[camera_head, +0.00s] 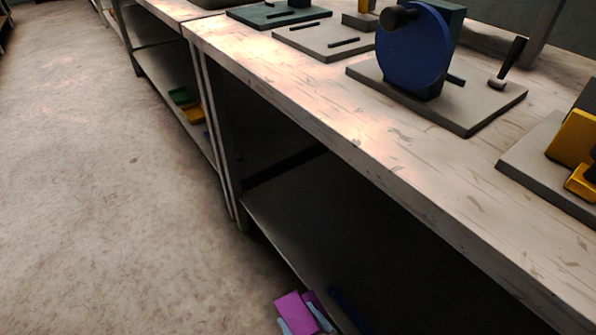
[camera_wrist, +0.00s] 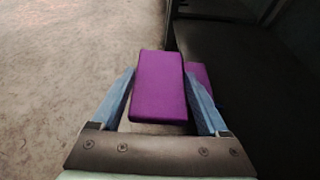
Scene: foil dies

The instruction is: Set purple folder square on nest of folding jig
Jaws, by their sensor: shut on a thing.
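A purple folder (camera_wrist: 158,85) sits between the two blue fingers of my gripper (camera_wrist: 165,95) in the wrist view, and the gripper is shut on it. The folder also shows in the head view (camera_head: 293,311), low at the bottom edge, beside the front of the lower shelf. A second purple piece shows just behind it to the right (camera_wrist: 197,75); I cannot tell whether it is part of the same thing. I cannot tell which fixture on the bench, if any, is the folding jig, and no nest is clearly seen.
The wooden bench top (camera_head: 330,125) carries a grey plate with two dark bars (camera_head: 322,40), a blue disc machine (camera_head: 412,50) and a yellow fixture (camera_head: 575,140). The dark lower shelf (camera_head: 290,235) is beside my gripper. Open floor (camera_head: 90,180) lies to the left.

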